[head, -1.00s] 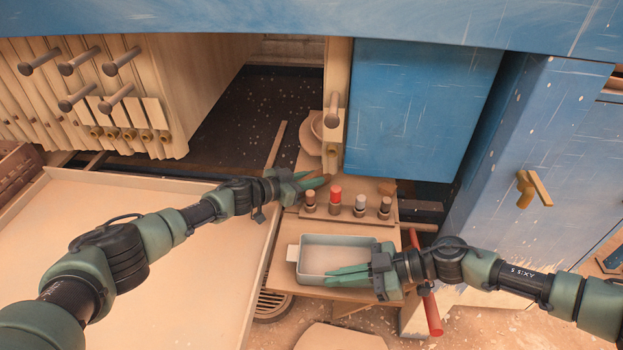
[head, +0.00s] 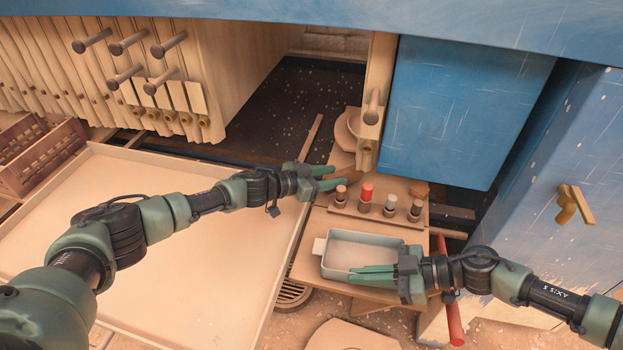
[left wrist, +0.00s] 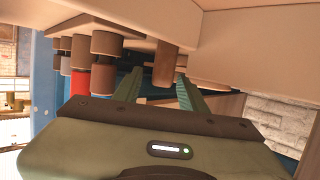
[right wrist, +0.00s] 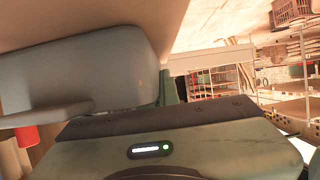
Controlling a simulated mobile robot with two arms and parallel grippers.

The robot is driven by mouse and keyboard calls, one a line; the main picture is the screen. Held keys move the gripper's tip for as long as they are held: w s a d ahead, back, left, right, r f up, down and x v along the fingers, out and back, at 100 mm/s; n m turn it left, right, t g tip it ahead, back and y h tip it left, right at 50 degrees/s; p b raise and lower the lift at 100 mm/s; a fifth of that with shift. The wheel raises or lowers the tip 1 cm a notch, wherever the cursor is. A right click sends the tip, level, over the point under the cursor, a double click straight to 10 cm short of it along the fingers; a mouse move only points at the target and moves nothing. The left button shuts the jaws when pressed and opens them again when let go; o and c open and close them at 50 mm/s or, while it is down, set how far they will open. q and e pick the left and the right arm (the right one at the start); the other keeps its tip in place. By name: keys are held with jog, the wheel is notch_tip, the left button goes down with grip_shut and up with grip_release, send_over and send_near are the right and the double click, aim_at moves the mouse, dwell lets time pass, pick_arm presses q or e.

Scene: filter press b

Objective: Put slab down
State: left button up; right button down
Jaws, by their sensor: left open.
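A small brown piece (head: 352,176), perhaps the slab, rests on the wooden board (head: 402,189) behind the row of small bottles. My left gripper (head: 335,178) is open beside it, with its fingers pointing at it. In the left wrist view the brown piece (left wrist: 167,66) appears ahead between the spread fingers, and I see no finger pressing on it. My right gripper (head: 372,273) is at the near wall of a grey tray (head: 340,234), its fingers along that wall. I cannot tell if it grips the tray.
Several small bottles, one red-topped (head: 367,191), stand close to my left gripper. A blue cabinet (head: 455,110) and a wooden post (head: 375,80) rise behind. A large shallow pale tray (head: 150,190) lies below my left arm. A red bar (head: 453,322) is beside my right gripper.

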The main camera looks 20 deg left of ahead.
pick_arm(q)
jog(key=v, duration=0.6)
jog(key=shift+s+a, duration=0.15)
jog(key=shift+a, duration=0.05)
jog(key=shift+o, duration=0.2)
jog(key=shift+s+a+r, duration=0.2)
jog(key=shift+s+r, duration=0.05)
jog(key=shift+o, duration=0.2)
jog(key=shift+a+r, duration=0.1)
jog(key=shift+r, duration=0.05)
jog(key=w+a+r+n+t+y, duration=0.2)
jog(key=w+a+r+n+y, duration=0.15)
jog(key=w+r+y, duration=0.4)
jog(key=s+d+f+m+g+h, duration=0.3)
jog(key=s+d+f+m+g, duration=0.15)
jog(key=d+g, duration=0.25)
jog(key=shift+n+y, duration=0.25)
jog(key=shift+n, duration=0.25)
jog(key=x, duration=0.5)
jog(key=shift+d, duration=0.15)
jog(key=shift+w+x, duration=0.2)
jog(key=shift+x, duration=2.4)
